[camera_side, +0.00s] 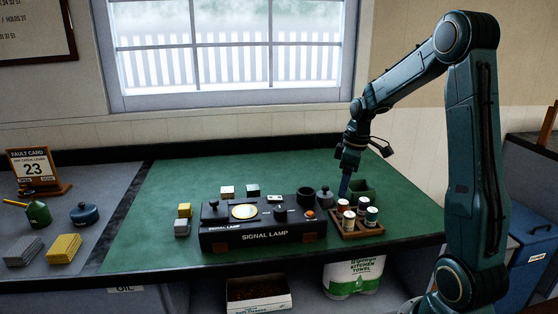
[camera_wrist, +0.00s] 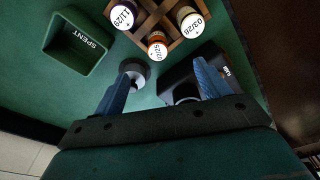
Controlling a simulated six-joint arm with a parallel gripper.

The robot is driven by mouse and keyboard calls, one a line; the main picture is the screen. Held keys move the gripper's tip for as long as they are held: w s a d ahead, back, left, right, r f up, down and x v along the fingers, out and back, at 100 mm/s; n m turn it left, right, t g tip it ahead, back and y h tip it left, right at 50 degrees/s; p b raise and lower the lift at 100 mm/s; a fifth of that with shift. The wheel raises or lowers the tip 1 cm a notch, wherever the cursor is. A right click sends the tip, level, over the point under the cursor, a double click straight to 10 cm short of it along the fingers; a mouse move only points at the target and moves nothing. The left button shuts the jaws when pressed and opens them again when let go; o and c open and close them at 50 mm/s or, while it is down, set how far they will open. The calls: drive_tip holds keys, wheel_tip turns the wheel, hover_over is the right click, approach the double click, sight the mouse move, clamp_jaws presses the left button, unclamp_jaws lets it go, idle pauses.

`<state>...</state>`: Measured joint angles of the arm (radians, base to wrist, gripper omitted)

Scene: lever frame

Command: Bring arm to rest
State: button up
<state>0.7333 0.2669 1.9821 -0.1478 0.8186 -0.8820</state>
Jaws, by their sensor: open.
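My gripper (camera_side: 345,188) hangs pointing down over the right part of the green mat, above the gap between the signal lamp box and the cell tray. In the wrist view its two blue fingers (camera_wrist: 163,78) are spread apart with nothing held. The black signal lamp box (camera_side: 265,238) stands on the mat to the left; its corner with a round dark opening shows in the wrist view (camera_wrist: 203,56). A dark round cap with a pale knob (camera_wrist: 134,72) lies near the left finger in the wrist view; it also shows beside the lamp (camera_side: 325,198).
A wooden tray (camera_side: 358,232) holds several labelled cells. A green bin marked SPENT (camera_wrist: 82,42) stands behind it. Small yellow, grey and dark blocks (camera_side: 184,211) sit left of and behind the lamp. A fault card (camera_side: 38,171) stands far left. The mat's left part is clear.

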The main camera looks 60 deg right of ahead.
drive_tip(key=s+a+r+m+t+h, duration=0.1)
drive_tip(key=s+a+r, duration=0.1)
drive_tip(key=a+r, duration=0.4)
drive_tip(key=s+a+r+t, duration=0.1)
drive_tip(key=a+r, duration=0.2)
drive_tip(key=a, duration=0.6)
drive_tip(key=s+a+r+m+t, duration=0.2)
drive_tip(key=s+a, duration=0.7)
drive_tip(key=s, duration=0.2)
drive_tip(key=shift+a+y, duration=0.3)
